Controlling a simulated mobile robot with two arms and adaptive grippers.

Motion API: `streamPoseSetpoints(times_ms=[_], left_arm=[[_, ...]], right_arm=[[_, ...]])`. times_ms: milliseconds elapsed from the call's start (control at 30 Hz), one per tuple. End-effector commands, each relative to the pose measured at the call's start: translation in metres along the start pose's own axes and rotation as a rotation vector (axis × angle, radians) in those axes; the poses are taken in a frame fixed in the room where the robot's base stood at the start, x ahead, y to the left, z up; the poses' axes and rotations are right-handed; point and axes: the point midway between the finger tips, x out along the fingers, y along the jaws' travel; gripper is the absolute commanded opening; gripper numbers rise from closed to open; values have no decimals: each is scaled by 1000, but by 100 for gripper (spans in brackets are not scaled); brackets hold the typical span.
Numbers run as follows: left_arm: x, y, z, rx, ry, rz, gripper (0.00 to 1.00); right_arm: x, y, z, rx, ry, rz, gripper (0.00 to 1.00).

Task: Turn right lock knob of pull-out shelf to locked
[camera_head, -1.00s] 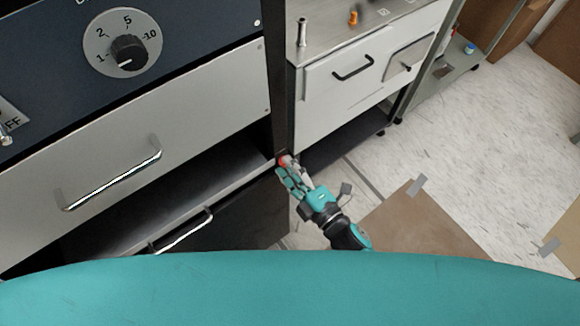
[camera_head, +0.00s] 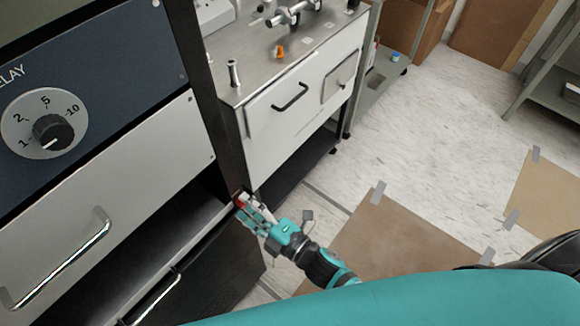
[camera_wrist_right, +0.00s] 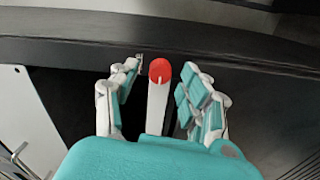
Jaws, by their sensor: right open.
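The right lock knob (camera_wrist_right: 160,70) is a red round cap with a pale lever, seen in the right wrist view against a black post. My right gripper (camera_wrist_right: 160,95) is open, with one finger on each side of the knob and a visible gap to both. In the head view the knob is a small red patch (camera_head: 241,203), largely hidden by my right gripper (camera_head: 251,207) at the right end of the pull-out shelf (camera_head: 190,229). My left gripper is not in view.
A white drawer front with a bright handle (camera_head: 62,262) is above the shelf. A dark front with another handle (camera_head: 152,297) is below it. A steel-topped white cabinet (camera_head: 290,95) stands beyond the post. Brown sheets (camera_head: 395,250) are taped to the floor.

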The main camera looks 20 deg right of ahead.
Motion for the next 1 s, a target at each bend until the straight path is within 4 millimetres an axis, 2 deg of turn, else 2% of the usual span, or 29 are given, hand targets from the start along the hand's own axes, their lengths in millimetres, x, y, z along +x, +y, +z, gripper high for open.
streamPoseSetpoints(times_ms=[167, 333, 667, 1000], left_arm=[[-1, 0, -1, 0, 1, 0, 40], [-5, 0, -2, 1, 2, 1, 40], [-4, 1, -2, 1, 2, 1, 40], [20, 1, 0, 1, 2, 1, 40]], right_arm=[[0, 0, 0, 18, 0, 0, 48], [0, 2, 0, 182, 0, -1, 48], [0, 0, 1, 813, 2, 0, 48], [0, -2, 2, 1455, 3, 0, 48]])
